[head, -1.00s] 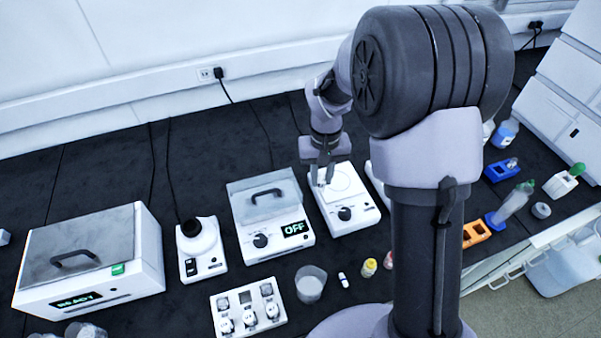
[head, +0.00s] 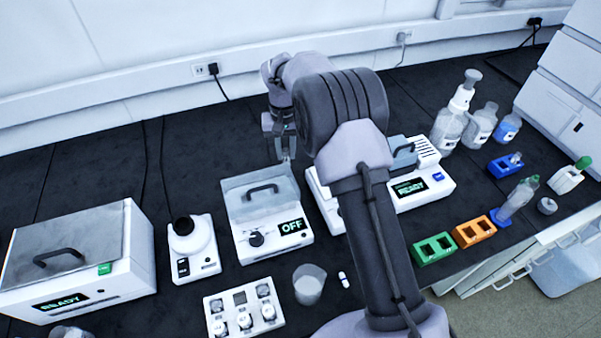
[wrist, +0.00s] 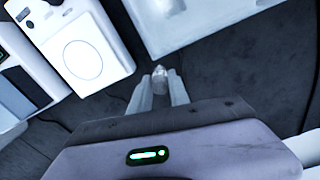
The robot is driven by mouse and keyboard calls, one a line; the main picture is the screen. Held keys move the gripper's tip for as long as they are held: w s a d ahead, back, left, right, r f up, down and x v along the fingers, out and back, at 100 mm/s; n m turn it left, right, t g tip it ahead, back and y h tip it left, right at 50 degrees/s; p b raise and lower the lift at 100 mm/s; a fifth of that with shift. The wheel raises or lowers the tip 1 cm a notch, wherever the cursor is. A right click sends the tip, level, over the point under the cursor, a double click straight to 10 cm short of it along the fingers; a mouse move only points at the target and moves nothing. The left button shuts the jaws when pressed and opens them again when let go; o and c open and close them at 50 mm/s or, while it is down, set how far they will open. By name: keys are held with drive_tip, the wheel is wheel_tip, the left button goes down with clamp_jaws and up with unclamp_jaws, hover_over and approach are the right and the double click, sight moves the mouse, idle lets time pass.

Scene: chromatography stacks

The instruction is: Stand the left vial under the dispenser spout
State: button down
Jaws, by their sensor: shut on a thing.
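My gripper (head: 286,152) is shut on a small clear vial with a pale top. The vial (wrist: 160,78) shows between the two fingertips in the wrist view. My gripper is above the dark bench, behind the device marked OFF. In the head view the vial is too small to make out clearly. The dispenser (head: 462,98), a bottle with a white pump top, stands at the back right, well apart from my gripper. Its spout is not clear.
The device marked OFF (head: 270,244) has a raised clear lid. A white plate device (head: 325,208) is partly hidden by my arm. A device marked READY (head: 425,190), a green rack (head: 434,249) and an orange rack (head: 475,231) stand right. Dark bench behind the devices is clear.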

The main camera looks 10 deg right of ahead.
wheel_tip(320, 180, down, 8)
drive_tip(key=b, duration=0.3)
drive_tip(key=shift+f, duration=0.2)
drive_tip(key=shift+r, duration=0.2)
drive_tip(key=shift+f, duration=0.15)
drive_tip(key=c, duration=1.2)
unclamp_jaws()
drive_tip(key=shift+c, duration=0.2)
